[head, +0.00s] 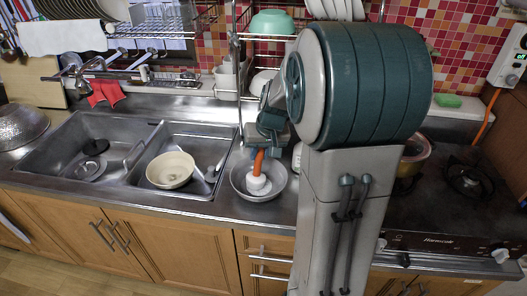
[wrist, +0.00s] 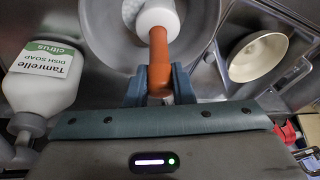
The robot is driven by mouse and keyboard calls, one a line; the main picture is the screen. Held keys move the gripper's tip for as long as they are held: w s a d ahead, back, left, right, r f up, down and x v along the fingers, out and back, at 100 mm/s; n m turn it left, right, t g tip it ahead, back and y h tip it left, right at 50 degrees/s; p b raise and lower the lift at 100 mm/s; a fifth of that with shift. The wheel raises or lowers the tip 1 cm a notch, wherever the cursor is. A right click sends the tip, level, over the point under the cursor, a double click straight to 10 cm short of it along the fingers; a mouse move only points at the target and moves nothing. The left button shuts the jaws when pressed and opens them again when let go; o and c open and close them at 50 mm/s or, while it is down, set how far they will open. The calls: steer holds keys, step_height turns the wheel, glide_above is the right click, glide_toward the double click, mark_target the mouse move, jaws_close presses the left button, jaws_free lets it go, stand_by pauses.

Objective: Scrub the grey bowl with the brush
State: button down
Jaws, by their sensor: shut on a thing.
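The grey bowl (head: 277,182) stands on the steel counter just right of the sink. The brush has an orange handle (head: 258,162) and a white head (head: 258,186). My gripper (head: 268,137) is above the bowl and shut on the brush handle, with the head down inside the bowl. In the wrist view the gripper's fingers (wrist: 160,87) close around the orange handle (wrist: 160,55). The white head (wrist: 156,16) lies over the inside of the grey bowl (wrist: 103,35). I cannot tell for certain whether the head touches the bowl.
A dish soap bottle (wrist: 45,80) stands beside the bowl. A cream bowl (head: 171,170) sits in the right sink basin (head: 205,135). The left basin (head: 60,150) holds dark and metal items. A wire rack (head: 236,70) stands behind; a stove (head: 450,200) lies to the right.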

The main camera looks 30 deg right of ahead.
steer(key=shift+s+a, duration=0.25)
steer(key=shift+s, duration=0.05)
steer(key=shift+s+f+b, duration=0.1)
steer(key=shift+s+b, duration=0.25)
steer(key=shift+s+d, duration=0.3)
steer(key=shift+s, duration=0.15)
steer(key=shift+w+d+b, duration=0.25)
steer(key=shift+w+d, duration=0.05)
steer(key=shift+w, duration=0.25)
steer(key=shift+w+d+b, duration=0.2)
steer(key=shift+w+d, duration=0.1)
steer(key=shift+w, duration=0.2)
steer(key=shift+w+a, duration=0.1)
steer(key=shift+a, duration=0.25)
steer(key=shift+s+a, duration=0.2)
steer(key=shift+a, duration=0.3)
steer(key=shift+s+b, duration=0.45)
steer(key=shift+s, duration=0.15)
steer(key=shift+s+d, duration=0.25)
steer(key=shift+s, duration=0.05)
steer(key=shift+w+d, duration=0.25)
steer(key=shift+w, duration=0.3)
